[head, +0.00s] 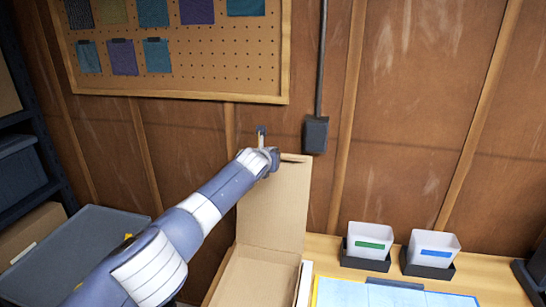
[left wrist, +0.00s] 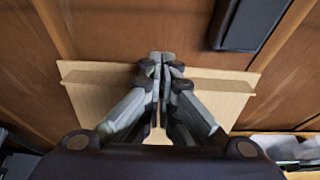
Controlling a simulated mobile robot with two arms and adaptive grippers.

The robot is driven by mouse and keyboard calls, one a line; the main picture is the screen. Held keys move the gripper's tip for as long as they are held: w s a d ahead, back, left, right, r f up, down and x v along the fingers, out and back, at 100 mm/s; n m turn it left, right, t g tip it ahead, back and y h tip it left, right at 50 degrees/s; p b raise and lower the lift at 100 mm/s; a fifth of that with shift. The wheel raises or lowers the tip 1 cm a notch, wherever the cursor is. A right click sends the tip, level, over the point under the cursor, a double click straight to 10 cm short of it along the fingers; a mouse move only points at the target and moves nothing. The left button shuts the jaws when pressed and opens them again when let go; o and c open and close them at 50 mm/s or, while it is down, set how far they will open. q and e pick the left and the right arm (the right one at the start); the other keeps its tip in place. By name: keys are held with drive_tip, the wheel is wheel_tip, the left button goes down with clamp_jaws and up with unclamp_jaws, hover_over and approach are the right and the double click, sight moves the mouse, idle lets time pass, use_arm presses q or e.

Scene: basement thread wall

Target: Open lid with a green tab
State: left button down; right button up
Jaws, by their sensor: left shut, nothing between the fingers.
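A cardboard box (head: 255,275) stands at the lower middle of the head view, with its lid (head: 275,210) raised nearly upright against the wooden wall. The lid's upper edge also spans the left wrist view (left wrist: 95,98). My left gripper (head: 264,144) is at the lid's top edge, its fingers pointing up past it. In the left wrist view its fingers (left wrist: 161,62) are together and empty, in front of the middle of the lid. I cannot tell whether they touch the lid. No green tab shows on the lid; the gripper covers part of the edge. My right gripper is out of view.
White bins with a green label (head: 369,245) and a blue label (head: 436,253) stand in dark trays on the wooden bench. A light blue mat (head: 385,296) lies in front. A black wall box (head: 316,135) and pegboard (head: 240,60) are near the gripper. A grey bin (head: 85,225) is left.

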use_arm(q)
drive_tip(key=shift+v, duration=6.05)
drive_tip(key=s+a+f+n+g, duration=0.3)
drive_tip(key=s+f+n+g, duration=0.2)
drive_tip(key=s+f+n, duration=1.35)
drive_tip(key=s+a+f+n+g+y, duration=0.1)
drive_tip(key=s+a+f+n+g, duration=0.1)
drive_tip(key=s+a+f+n, duration=0.6)
drive_tip(key=s+a+f+n+g+y, duration=0.15)
drive_tip(key=s+a+n, duration=0.4)
drive_tip(key=s, duration=0.65)
drive_tip(key=s+a+f+n+g+y, duration=0.15)
drive_tip(key=s+a+f+n, duration=0.3)
drive_tip(key=s+a, duration=0.45)
drive_tip(key=s+d+f+g+b, duration=0.1)
drive_tip(key=s+f+b, duration=0.2)
drive_tip(key=f, duration=2.7)
drive_tip(key=s+a+f+g+b, duration=0.1)
drive_tip(key=s+a+f+b, duration=0.1)
drive_tip(key=s+f, duration=1.4)
wheel_tip(320, 180, down, 2)
drive_tip(key=shift+s+a+f+n+b, duration=0.2)
drive_tip(key=shift+s+a+n+b, duration=0.1)
drive_tip(key=shift+a+n+b, duration=0.15)
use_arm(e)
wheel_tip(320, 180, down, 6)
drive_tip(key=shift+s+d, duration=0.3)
